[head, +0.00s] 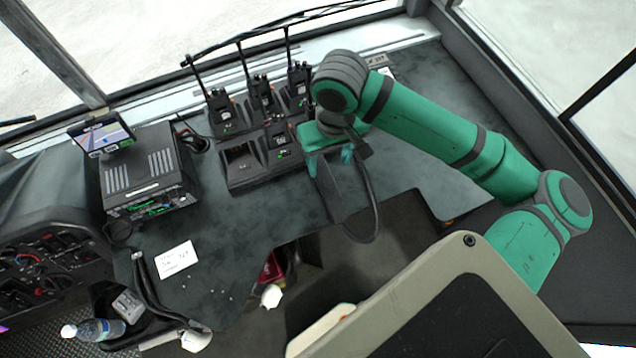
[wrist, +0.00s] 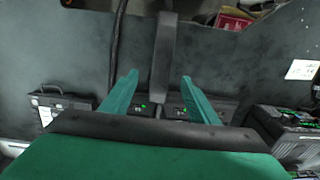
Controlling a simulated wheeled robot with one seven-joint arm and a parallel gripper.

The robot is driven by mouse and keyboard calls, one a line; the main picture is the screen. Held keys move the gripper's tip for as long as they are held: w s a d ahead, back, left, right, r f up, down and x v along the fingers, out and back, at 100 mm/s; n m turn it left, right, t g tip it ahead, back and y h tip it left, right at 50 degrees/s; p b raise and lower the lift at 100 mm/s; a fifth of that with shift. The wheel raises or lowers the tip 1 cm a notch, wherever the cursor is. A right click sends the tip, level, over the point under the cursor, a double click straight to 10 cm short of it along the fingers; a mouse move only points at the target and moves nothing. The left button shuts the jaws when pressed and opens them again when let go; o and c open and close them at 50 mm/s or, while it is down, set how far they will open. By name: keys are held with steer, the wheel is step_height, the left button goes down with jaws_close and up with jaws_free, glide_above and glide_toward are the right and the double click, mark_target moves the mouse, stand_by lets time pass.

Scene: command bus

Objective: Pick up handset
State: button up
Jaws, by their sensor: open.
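Several black handsets with antennas stand in a charger dock (head: 248,178) on the dashboard. The back row holds handsets at the left (head: 224,113), middle (head: 262,97) and right (head: 298,82). One more handset (head: 283,142) sits in the front row beside an empty slot (head: 240,158). My gripper (head: 331,158) is open, to the right of the front handset and apart from it. In the wrist view my gripper (wrist: 160,88) has both green fingers spread. A dark upright bar (wrist: 166,50) shows between them; I cannot tell what it is. Small green lights show beyond the fingers.
A black radio unit (head: 150,172) with a small screen (head: 101,134) stands to the left. A white note (head: 175,260) lies on the dashboard. A dark cable (head: 373,205) hangs by my gripper. The dashboard right of the dock (head: 420,80) is mostly clear.

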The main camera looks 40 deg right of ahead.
mark_target(326, 181)
steer(key=shift+w+a, duration=0.1)
steer(key=shift+a, duration=0.2)
step_height(326, 181, down, 10)
steer(key=shift+f, duration=0.1)
stand_by(0.4)
steer(key=shift+c, duration=0.3)
steer(key=c, duration=1.3)
